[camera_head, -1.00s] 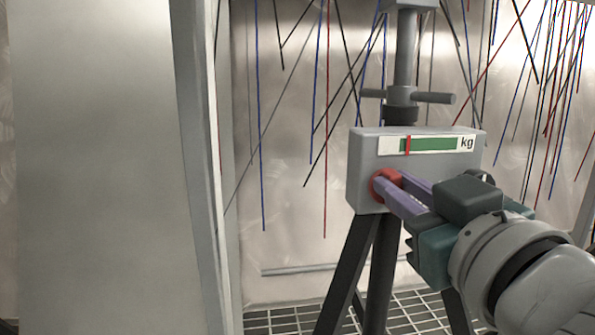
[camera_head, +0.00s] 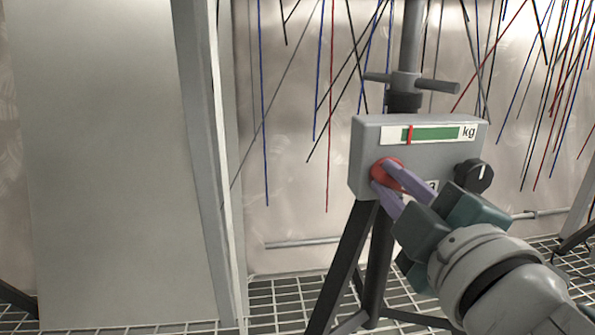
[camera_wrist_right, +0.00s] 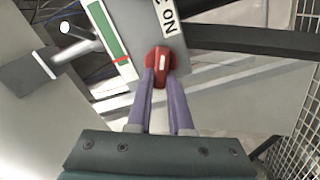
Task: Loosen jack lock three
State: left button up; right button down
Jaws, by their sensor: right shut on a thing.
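The jack stand's grey box (camera_head: 365,150) carries a gauge marked kg (camera_head: 428,133), with a green bar and a red pointer near its left end. A red knob (camera_head: 388,165) is on the box's front at lower left. My right gripper (camera_head: 386,178) is shut on this knob, one purple finger on each side. In the right wrist view, the red knob (camera_wrist_right: 160,60) with its white mark shows between the fingertips (camera_wrist_right: 160,75). My left gripper is out of view.
A black knob (camera_head: 473,175) sits at the box's right side. A grey crossbar handle (camera_head: 420,83) is above the box. Dark tripod legs (camera_head: 345,265) stand on a grating floor (camera_head: 275,300). A tall grey panel (camera_head: 110,170) is at left.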

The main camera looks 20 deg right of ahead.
jog(key=shift+f+n, duration=0.15)
jog(key=shift+n, duration=0.85)
jog(key=c, duration=0.8)
grip_release()
